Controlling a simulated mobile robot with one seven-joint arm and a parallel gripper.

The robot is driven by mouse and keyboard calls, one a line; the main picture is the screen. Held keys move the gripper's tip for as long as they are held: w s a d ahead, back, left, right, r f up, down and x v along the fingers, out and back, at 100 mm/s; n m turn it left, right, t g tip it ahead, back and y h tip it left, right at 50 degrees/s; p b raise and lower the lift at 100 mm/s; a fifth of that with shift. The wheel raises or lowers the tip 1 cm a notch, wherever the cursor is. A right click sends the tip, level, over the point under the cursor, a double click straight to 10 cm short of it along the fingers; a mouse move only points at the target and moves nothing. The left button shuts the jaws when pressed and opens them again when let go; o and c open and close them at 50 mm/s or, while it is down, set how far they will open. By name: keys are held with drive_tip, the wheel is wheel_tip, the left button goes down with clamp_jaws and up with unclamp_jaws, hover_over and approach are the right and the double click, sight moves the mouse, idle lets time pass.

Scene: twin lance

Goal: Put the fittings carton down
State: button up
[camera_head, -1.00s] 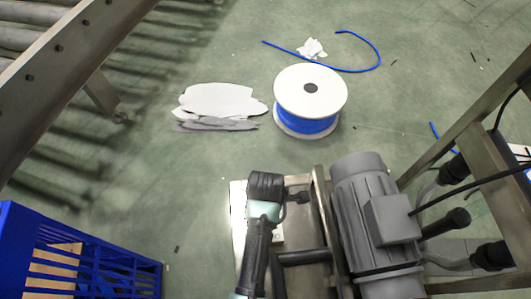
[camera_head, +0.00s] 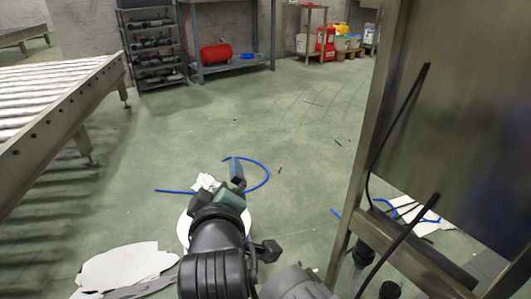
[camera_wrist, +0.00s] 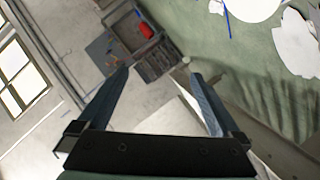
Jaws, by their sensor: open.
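My gripper (camera_wrist: 162,72) is open, with nothing between its two fingers in the wrist view. In the head view my arm reaches forward over the floor, and the gripper (camera_head: 236,172) is small, dark and seen from behind. I cannot make out a fittings carton in either current view.
A white spool (camera_head: 184,228) is partly hidden behind my arm. Blue cable (camera_head: 267,176) and flat white sheets (camera_head: 125,266) lie on the floor. A roller conveyor (camera_head: 75,95) stands left, a metal frame (camera_head: 362,150) right. Shelving (camera_head: 155,45) and a red tank (camera_head: 215,54) stand at the back.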

drive_tip(key=s+d+r+m+t, duration=0.2)
drive_tip(key=r+m+t, duration=0.1)
drive_tip(key=r, duration=0.6)
drive_tip(key=s+d+r+m+t, duration=0.1)
drive_tip(key=d+r+m+t, duration=0.15)
drive_tip(key=r, duration=0.65)
drive_tip(key=s+d+r+m+t+h, duration=0.1)
drive_tip(key=s+r+m+t, duration=0.2)
drive_tip(key=s+r, duration=0.3)
drive_tip(key=s+d+r+m+t+h, duration=0.1)
drive_tip(key=s+d+r+m+t, duration=0.1)
drive_tip(key=s+r, duration=0.5)
wheel_tip(320, 180, up, 4)
drive_tip(key=shift+s+d+r+m+t, duration=0.1)
drive_tip(key=shift+s+d+m+t, duration=0.2)
drive_tip(key=shift+m+t, duration=0.65)
drive_tip(key=shift+n+t, duration=0.3)
